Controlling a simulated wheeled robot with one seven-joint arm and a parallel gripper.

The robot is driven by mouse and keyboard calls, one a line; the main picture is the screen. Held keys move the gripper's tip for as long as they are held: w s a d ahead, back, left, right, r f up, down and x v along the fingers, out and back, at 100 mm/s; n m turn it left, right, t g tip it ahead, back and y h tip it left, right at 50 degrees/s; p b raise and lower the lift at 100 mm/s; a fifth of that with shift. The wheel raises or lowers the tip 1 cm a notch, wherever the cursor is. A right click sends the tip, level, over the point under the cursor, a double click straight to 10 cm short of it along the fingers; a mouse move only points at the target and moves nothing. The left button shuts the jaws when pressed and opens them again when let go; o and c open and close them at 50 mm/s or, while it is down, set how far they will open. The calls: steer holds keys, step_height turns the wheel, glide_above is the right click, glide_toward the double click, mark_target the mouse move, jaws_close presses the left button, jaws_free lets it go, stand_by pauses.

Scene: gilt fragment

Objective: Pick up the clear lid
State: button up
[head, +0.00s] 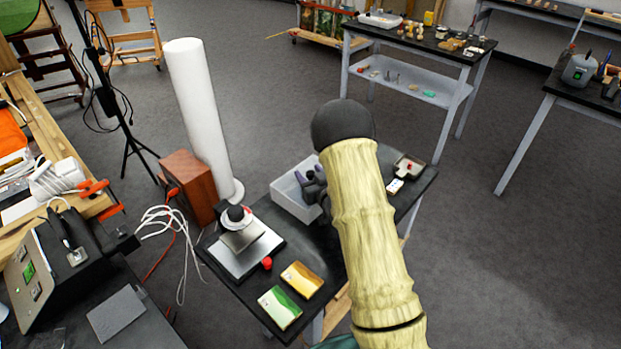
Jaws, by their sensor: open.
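I cannot make out a clear lid for certain in the head view. A translucent white bin (284,190) stands on the small dark table, its right side hidden behind my arm. My gripper (309,184) shows as dark finger-like parts at the bin's right side, partly covered by my pale, bamboo-like arm. It is open, and I see nothing held in it. Whether it touches the bin is unclear.
The dark table (322,258) also bears a silver scale-like device (243,248), a red knob (267,263), a yellow packet (301,280), a green packet (279,307) and a small tray (408,167). A tall white cylinder (199,115) rises behind. Grey floor is open on the right.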

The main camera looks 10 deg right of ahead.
mark_target(310, 172)
stand_by(0.4)
steer(key=c, duration=1.1)
steer(key=shift+o, duration=0.2)
step_height(310, 172, up, 10)
steer(key=shift+b, duration=0.5)
